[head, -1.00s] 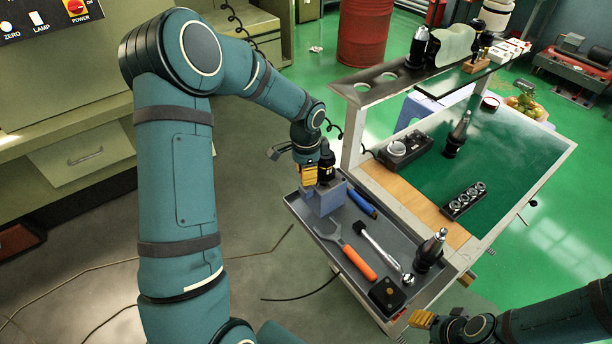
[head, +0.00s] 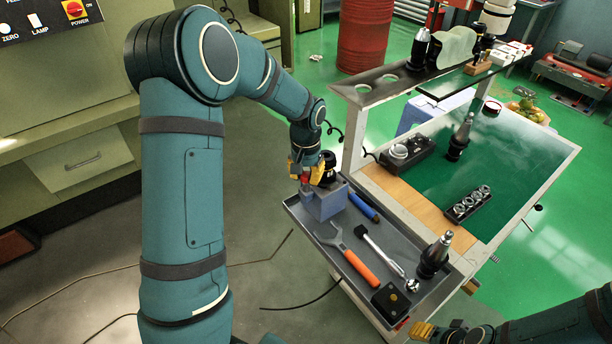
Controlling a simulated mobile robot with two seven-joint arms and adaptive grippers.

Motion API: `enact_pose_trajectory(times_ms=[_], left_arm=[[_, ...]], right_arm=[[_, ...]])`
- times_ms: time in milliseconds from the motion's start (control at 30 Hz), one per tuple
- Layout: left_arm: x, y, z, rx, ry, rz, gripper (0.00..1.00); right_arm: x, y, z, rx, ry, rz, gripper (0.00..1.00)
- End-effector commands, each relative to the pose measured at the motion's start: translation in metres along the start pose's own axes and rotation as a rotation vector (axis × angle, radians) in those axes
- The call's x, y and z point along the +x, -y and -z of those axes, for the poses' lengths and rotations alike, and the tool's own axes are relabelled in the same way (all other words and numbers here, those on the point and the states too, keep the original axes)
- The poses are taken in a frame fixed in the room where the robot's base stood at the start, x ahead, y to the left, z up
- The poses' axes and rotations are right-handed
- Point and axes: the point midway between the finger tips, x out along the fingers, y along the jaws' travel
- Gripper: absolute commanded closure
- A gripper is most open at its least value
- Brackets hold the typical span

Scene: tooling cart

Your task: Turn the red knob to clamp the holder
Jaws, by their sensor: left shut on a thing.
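A blue-grey clamping block (head: 325,204) stands at the left end of the grey tool tray. A black holder (head: 329,166) is seated upright in its top. A small red knob (head: 305,178) shows at the block's left side, mostly hidden by fingers. My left gripper (head: 306,172) has its yellow fingertips on either side of the knob and is shut on it. My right gripper (head: 422,331) is low at the right, beyond the tray's front corner and away from the block; its finger gap is unclear.
The tray (head: 300,212) also holds an orange-handled wrench (head: 360,268), a ratchet (head: 380,250), a blue-handled tool (head: 363,207), a black box (head: 390,299) and another upright holder (head: 434,256). The green cart top (head: 510,150) lies behind it.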

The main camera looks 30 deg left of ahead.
Motion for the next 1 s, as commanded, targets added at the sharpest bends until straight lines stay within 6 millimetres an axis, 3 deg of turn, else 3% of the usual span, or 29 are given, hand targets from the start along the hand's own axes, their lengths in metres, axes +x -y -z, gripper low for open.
enact_pose_trajectory(times_ms=[400, 900, 933, 967, 1000], left_arm=[[0.0009, -0.0004, -0.0007, -0.162, 0.003, 0.000, 1.00], [0.0012, -0.0002, -0.0010, -0.178, 0.004, 0.000, 1.00], [0.0012, -0.0002, -0.0010, -0.178, 0.004, 0.000, 0.65], [0.0012, -0.0002, -0.0009, -0.178, 0.004, 0.000, 0.55], [0.0011, -0.0002, -0.0009, -0.178, 0.004, 0.000, 0.55]], right_arm=[[0.0023, -0.0007, -0.0002, 0.000, 0.000, 0.000, 0.53], [0.0024, -0.0007, -0.0003, 0.000, 0.000, 0.000, 0.53], [0.0024, -0.0007, -0.0003, 0.000, 0.000, 0.000, 0.53], [0.0024, -0.0007, -0.0003, 0.000, 0.000, 0.000, 0.53], [0.0024, -0.0007, -0.0003, 0.000, 0.000, 0.000, 0.53]])
